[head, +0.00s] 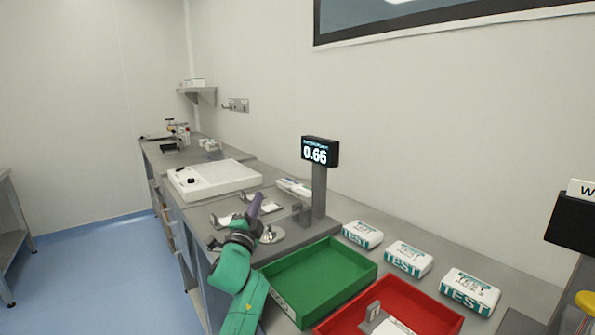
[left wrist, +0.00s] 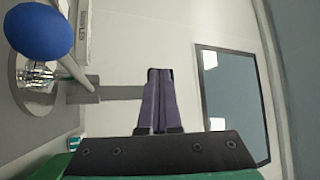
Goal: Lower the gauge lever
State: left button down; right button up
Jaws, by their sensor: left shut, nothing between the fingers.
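The gauge stands on the grey bench, with a dark display (head: 320,152) reading 0.66 on a grey post (head: 319,190). Its round metal base plate (head: 272,234) lies beside my left gripper. In the left wrist view a blue ball knob (left wrist: 40,32) is at the upper left, on a thin pale rod (left wrist: 72,68) that looks like the lever. I cannot make out the knob in the head view. My left gripper (head: 255,203) has purple fingers, also in the left wrist view (left wrist: 158,100). They are shut and empty, apart from the knob. My right gripper is not in view.
A green tray (head: 352,254) and a red tray (head: 448,316) stand at the front right of the gauge. Several white TEST packs (head: 408,257) lie along the wall side. A white flat unit (head: 240,175) is behind the gripper. The floor at left is clear.

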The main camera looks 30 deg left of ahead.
pick_arm(q)
jog(key=b+v, duration=0.3)
jog(key=v, duration=1.1)
jog(key=shift+s, duration=0.3)
jog(key=shift+d, duration=0.1)
